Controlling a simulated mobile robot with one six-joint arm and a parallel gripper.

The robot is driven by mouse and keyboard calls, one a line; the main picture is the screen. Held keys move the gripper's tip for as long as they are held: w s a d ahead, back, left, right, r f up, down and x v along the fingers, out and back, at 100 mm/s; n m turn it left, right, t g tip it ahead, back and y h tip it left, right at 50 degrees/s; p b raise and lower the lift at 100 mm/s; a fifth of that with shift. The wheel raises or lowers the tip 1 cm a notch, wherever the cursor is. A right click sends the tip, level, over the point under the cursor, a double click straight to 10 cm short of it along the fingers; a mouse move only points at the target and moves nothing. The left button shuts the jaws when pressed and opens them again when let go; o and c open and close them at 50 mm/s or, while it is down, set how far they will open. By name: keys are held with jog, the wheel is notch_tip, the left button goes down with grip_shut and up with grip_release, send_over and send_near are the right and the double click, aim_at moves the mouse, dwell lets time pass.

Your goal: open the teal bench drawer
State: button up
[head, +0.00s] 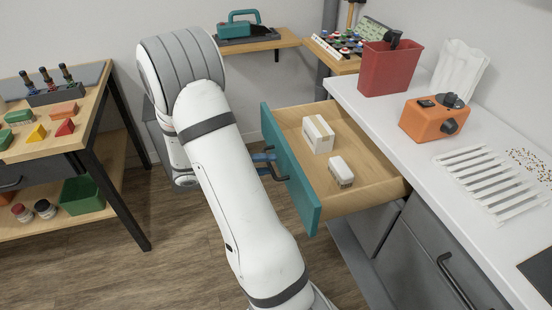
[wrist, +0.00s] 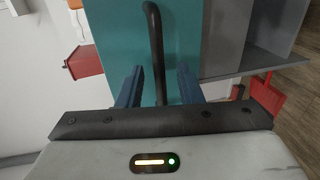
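The teal bench drawer (head: 297,185) stands pulled well out from the white-topped bench in the head view. Its wooden inside shows, with two small white boxes (head: 318,134) (head: 341,171) in it. In the wrist view the teal front (wrist: 115,35) fills the upper middle, with the dark bar handle (wrist: 155,35) running down it. My gripper (wrist: 160,75) has its two blue fingers apart, one on each side of the handle, with gaps showing to the bar. In the head view my gripper (head: 264,161) is at the drawer front by the handle, partly hidden by my arm.
The bench top (head: 390,115) carries a red bin (head: 388,68), an orange device (head: 433,119) and white strips. Grey cabinets with a dark handle (head: 455,280) stand below. A wooden workbench (head: 90,120) is at left. Floor (head: 175,245) is clear between.

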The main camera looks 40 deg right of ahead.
jog(key=v, duration=0.8)
jog(key=shift+p, duration=0.3)
jog(key=s+a+r+n+t+y+p, duration=0.2)
jog(key=s+a+r+t+y+p, duration=0.2)
jog(key=r, duration=0.8)
jog(key=s+a+r+n+t+y+p, duration=0.2)
jog(key=s+a+r+t+y+p, duration=0.2)
jog(key=s+a+r+y+p, duration=0.5)
notch_tip(320, 180, up, 3)
jog(key=shift+a+r+n+t+y+p, duration=0.1)
jog(key=shift+a+n+t+y+p, duration=0.2)
jog(key=shift+a+y+p, duration=0.6)
jog(key=shift+a, duration=0.15)
